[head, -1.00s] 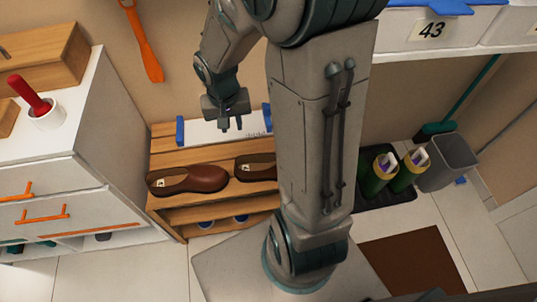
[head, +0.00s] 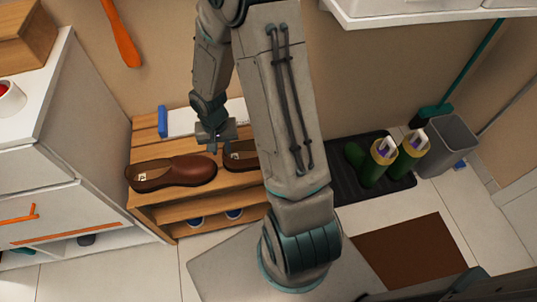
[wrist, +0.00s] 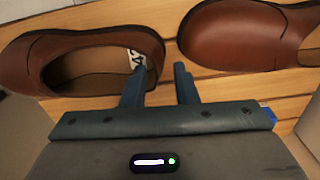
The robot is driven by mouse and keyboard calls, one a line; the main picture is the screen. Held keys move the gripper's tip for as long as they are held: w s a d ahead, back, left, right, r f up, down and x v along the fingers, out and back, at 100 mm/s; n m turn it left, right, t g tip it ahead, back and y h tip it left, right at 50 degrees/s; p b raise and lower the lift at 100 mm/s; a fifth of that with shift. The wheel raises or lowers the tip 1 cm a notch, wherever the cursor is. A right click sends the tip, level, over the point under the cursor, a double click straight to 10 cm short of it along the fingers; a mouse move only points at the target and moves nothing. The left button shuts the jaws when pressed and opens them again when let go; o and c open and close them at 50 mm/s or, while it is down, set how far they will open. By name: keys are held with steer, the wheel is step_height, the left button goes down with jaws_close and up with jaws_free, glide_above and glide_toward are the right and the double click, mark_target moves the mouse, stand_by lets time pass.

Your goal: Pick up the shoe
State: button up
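Two brown shoes stand in a row on the wooden rack's upper shelf. The left shoe (head: 175,177) shows whole; the right shoe (head: 240,160) is partly hidden behind my arm. In the wrist view the order is reversed: the right shoe (wrist: 22,70), with a white tag inside its heel, is at the left, and the left shoe's toe (wrist: 235,40) is at the right. My gripper (head: 217,140) (wrist: 164,78) is open and empty, over the heel end of the right shoe. One finger overlaps the heel in view; contact cannot be told.
A white box with blue ends (head: 180,122) lies behind the shoes. A white cabinet (head: 75,160) stands close at left. Green boots (head: 375,165) on a dark tray and a grey bin (head: 450,145) are at right. A white shelf overhangs at upper right.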

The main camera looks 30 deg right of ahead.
mark_target(224, 155)
steer(key=f, duration=0.1)
steer(key=f+b, duration=0.1)
steer(key=f, duration=0.1)
steer(key=f+b, duration=0.1)
steer(key=f, duration=0.1)
steer(key=shift+w+d+f, duration=0.2)
steer(key=shift+d, duration=0.05)
steer(key=shift+r, duration=0.1)
jaws_close()
steer(key=shift+r, duration=0.1)
